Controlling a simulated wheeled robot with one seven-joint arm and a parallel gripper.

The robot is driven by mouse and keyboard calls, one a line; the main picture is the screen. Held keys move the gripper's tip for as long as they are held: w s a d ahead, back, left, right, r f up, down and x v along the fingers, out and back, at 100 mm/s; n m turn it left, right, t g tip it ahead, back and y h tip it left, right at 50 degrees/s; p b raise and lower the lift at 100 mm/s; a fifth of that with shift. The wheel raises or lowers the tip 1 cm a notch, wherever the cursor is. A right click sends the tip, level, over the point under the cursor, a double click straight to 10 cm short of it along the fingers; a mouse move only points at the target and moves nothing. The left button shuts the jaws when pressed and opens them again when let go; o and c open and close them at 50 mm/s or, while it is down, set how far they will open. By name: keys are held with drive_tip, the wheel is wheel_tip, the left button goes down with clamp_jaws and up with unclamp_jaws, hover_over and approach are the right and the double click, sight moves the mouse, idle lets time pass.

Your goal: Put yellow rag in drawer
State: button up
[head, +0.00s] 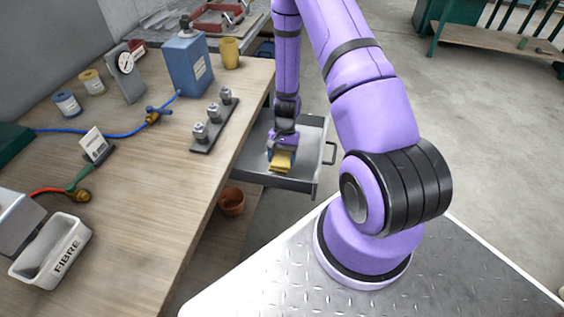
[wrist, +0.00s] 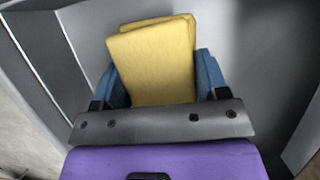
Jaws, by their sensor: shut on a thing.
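The folded yellow rag (head: 281,161) is held between the blue fingers of my gripper (head: 282,156), which is shut on it. The rag (wrist: 153,62) also fills the space between the fingers of my gripper (wrist: 157,80) in the wrist view. The open grey metal drawer (head: 303,177) sticks out from the right side of the workbench. My gripper and the rag are over the inside of the drawer, and grey drawer walls (wrist: 75,85) surround them in the wrist view. I cannot tell whether the rag touches the drawer floor.
The wooden workbench (head: 150,215) lies left of the drawer. Near its edge stand a rack of metal fittings (head: 214,122), a blue canister (head: 187,62) and a yellow cup (head: 230,52). A terracotta pot (head: 231,202) is below the bench. The drawer handle (head: 330,152) faces right.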

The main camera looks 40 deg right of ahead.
drive_tip(key=shift+f, duration=1.25)
drive_tip(key=o, duration=0.9)
drive_tip(key=shift+f, duration=0.15)
